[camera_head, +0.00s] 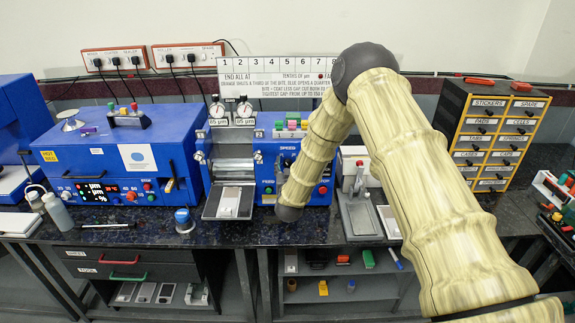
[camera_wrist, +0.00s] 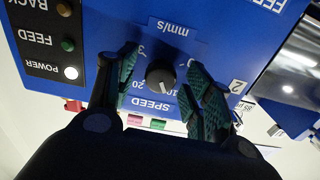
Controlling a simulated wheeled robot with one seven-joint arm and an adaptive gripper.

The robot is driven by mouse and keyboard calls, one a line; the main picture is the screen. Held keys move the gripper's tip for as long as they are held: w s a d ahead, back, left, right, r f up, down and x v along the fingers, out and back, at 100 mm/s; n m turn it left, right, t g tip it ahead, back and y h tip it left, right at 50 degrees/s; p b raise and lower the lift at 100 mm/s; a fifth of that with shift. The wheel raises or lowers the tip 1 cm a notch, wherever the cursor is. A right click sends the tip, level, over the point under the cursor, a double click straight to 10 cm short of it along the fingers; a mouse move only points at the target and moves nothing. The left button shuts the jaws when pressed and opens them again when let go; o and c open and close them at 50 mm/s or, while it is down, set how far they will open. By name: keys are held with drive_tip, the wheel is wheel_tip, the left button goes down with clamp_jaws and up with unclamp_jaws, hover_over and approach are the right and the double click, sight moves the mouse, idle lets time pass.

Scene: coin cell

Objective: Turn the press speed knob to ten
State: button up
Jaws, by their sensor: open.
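The speed knob (camera_wrist: 160,77) is a small dark round knob on the blue press panel (camera_wrist: 105,30), seen upside down in the wrist view. It sits between the mm/s and SPEED labels, with dial numbers around it, one reading 20. A pale mark shows on it, but its exact reading is too small to tell. Gaps show between the pads and the knob. In the head view the blue press (camera_head: 265,165) shows its SPEED label, while my arm hides the knob and gripper.
Beside the knob are BACK, FEED and POWER buttons (camera_wrist: 70,72) and the metal rollers (camera_wrist: 300,65). Small coloured blocks (camera_head: 291,124) stand on top of the press. A tray (camera_head: 230,202) sits before the rollers. A blue machine (camera_head: 120,160) stands at left.

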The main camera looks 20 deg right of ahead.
drive_tip(key=shift+c, duration=0.3)
drive_tip(key=c, duration=1)
drive_tip(key=shift+o, duration=0.2)
drive_tip(key=shift+a+f+b, duration=0.1)
drive_tip(key=shift+f+b, duration=0.05)
drive_tip(key=shift+b, duration=0.15)
drive_tip(key=shift+n, duration=0.4)
drive_tip(key=shift+n+b, duration=0.4)
drive_tip(key=o, duration=1)
